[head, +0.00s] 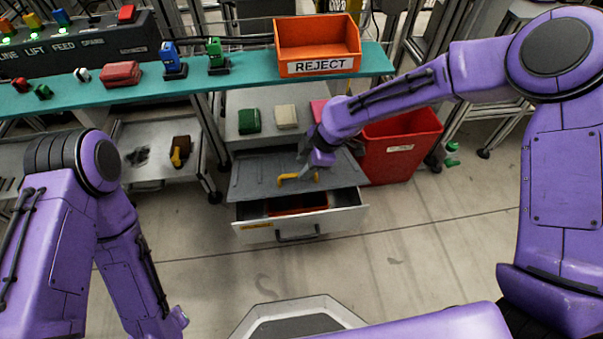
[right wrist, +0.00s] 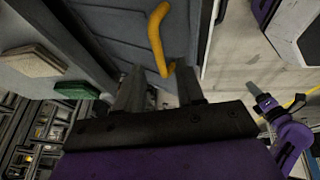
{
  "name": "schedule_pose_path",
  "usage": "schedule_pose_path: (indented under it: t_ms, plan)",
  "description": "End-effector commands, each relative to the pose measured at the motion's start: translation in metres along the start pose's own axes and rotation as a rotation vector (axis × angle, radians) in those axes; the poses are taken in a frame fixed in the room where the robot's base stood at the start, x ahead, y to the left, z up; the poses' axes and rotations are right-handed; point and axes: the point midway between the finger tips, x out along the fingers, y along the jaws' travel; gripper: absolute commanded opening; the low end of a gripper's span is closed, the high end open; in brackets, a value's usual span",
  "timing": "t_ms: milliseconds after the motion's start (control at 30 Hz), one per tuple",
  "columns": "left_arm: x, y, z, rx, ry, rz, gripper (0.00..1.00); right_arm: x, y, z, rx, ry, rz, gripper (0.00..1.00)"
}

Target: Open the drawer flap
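The drawer (head: 347,217) below the bench is pulled out, and a red thing lies inside it. The grey drawer flap (head: 245,182) lies nearly flat over its rear part. A yellow handle (head: 297,180) stands on the flap; it also shows in the right wrist view (right wrist: 156,38). My right gripper (head: 305,168) is just above the flap, close to the handle's right end. In the right wrist view its fingers (right wrist: 160,88) are apart, with the handle's near end between or just beyond them; contact cannot be told. My left arm is at the lower left, its fingers out of view.
A green block (head: 249,120) and a cream block (head: 286,116) sit on the grey surface behind the flap. A red bin (head: 400,150) stands right of the drawer. The teal shelf (head: 255,75) with the orange REJECT bin (head: 318,45) is above. Floor in front is clear.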

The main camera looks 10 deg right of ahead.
Motion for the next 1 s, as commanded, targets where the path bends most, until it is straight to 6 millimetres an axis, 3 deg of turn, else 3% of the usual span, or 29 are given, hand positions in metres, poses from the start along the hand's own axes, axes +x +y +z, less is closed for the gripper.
schedule_pose_path:
  t_ms: [33,133,467,567,600,800,1000]
  plan:
    - [0.006,0.001,0.003,0.000,0.000,0.000,0.40,0.012,-0.001,0.001,-0.001,-0.001,-0.001,0.38]
    - [0.009,0.001,0.004,0.000,0.000,0.000,0.40,0.022,0.000,0.002,0.001,0.000,0.001,0.38]
    - [0.009,0.001,0.004,0.000,0.000,0.000,0.40,0.026,0.000,0.001,0.001,0.000,0.001,0.38]
    - [0.009,0.001,0.004,0.000,0.000,0.000,0.40,0.026,0.000,0.001,0.001,0.000,0.001,0.06]
    - [0.009,0.001,0.004,0.000,0.000,0.000,0.40,0.026,0.000,0.001,0.001,0.000,0.001,0.00]
    - [0.007,0.001,0.003,0.000,0.000,0.000,0.40,0.023,0.002,0.000,0.001,0.001,0.002,0.00]
    - [-0.019,-0.002,-0.008,0.000,0.000,0.000,0.40,0.005,0.020,-0.008,0.002,0.002,0.003,0.00]
